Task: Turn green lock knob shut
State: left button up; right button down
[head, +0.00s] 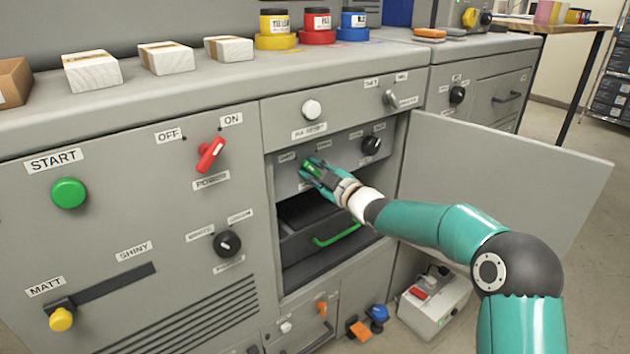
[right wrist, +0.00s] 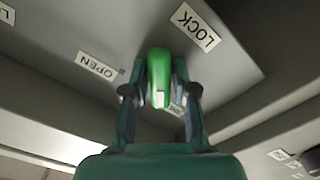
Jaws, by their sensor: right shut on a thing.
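The green lock knob (right wrist: 159,70) is on the grey inner panel (head: 289,180) of the open bay. In the right wrist view its bar lies between my right gripper's fingers (right wrist: 160,95), which are shut on it. An OPEN label (right wrist: 97,66) is to the left of the knob and a LOCK label (right wrist: 195,27) is to its upper right. In the head view my right gripper (head: 313,172) covers most of the knob. Which label the knob points to is hard to tell. My left gripper is not in view.
A drawer with a green handle (head: 337,235) is below the gripper. A black knob (head: 371,146) is close to its right. A white box (head: 433,304) stands on the floor.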

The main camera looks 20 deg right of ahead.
jog(key=shift+n+b, duration=0.3)
jog(key=shift+n, duration=0.1)
jog(key=c, duration=0.9)
grip_release()
jog(key=v, duration=1.2)
jog(key=shift+w, duration=0.1)
